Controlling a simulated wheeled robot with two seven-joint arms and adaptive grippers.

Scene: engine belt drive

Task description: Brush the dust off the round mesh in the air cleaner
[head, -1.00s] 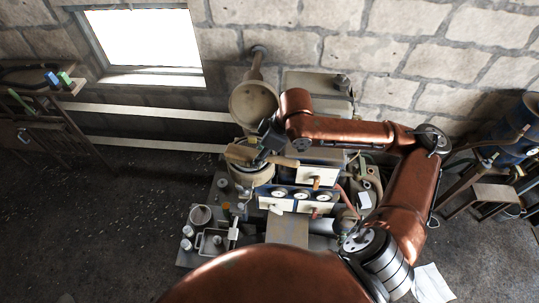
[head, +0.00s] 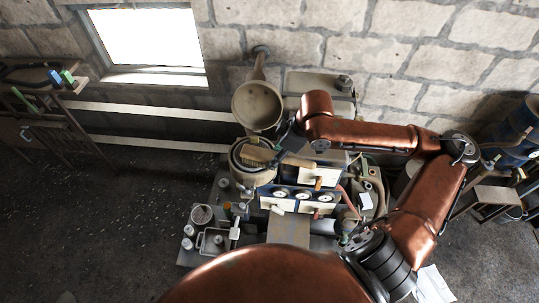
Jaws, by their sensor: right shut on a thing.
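The air cleaner (head: 240,172) is a round, open-topped canister at the back left of the engine, near the middle of the head view. The round mesh lies inside its rim and is partly covered, so its dust cannot be made out. My right gripper (head: 283,146) is at the canister's right side, shut on a wooden brush (head: 259,153). The brush reaches left over the canister's opening. Whether its bristles touch the mesh cannot be told. My left gripper is not in view.
A large beige bowl-shaped cover (head: 257,104) stands tilted just behind the air cleaner, near the stone wall. Drawers with round dials (head: 300,196) are in front of it. A tray (head: 213,241) and several small containers lie at front left. A shelf (head: 45,85) stands far left.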

